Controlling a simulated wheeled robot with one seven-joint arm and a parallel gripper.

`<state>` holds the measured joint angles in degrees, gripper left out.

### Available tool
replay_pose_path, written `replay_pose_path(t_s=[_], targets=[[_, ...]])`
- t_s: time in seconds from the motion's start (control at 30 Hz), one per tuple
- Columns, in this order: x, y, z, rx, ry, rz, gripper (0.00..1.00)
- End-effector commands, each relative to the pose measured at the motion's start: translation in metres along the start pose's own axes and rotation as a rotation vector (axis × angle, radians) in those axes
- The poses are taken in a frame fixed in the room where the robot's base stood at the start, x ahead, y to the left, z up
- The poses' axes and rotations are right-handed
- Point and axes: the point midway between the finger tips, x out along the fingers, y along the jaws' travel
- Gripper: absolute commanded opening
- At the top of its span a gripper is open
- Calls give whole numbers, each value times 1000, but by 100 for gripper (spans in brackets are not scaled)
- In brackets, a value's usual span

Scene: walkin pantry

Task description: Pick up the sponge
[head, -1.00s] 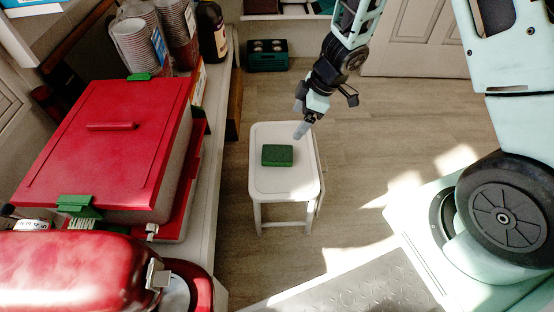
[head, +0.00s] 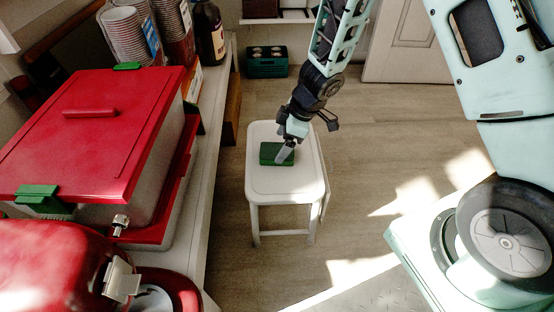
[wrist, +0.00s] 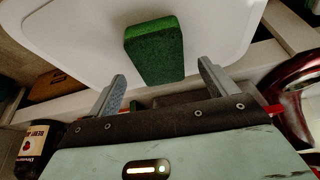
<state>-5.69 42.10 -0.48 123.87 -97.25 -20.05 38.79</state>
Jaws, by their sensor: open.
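The green sponge (head: 270,153) lies on the seat of a small white stool (head: 286,185). My gripper (head: 285,156) is over the stool, and its fingers partly cover the right side of the sponge in the head view. In the wrist view the sponge (wrist: 155,52) lies ahead of my gripper (wrist: 160,88), roughly centred between the two spread fingers and just beyond their tips. The gripper is open and holds nothing. I cannot tell the exact gap in height between fingertips and sponge.
A counter on the left bears a red-lidded box (head: 95,130), stacked cups (head: 130,35) and a dark bottle (head: 208,32). A green crate (head: 267,62) stands on the floor behind the stool. Floor right of the stool is clear.

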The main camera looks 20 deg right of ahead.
Motion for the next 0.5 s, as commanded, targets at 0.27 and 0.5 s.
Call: replay_pose_path(t_s=[0.27,0.5], targets=[[26,0,1,0,-1,1,85],[25,0,0,1,-1,1,85]])
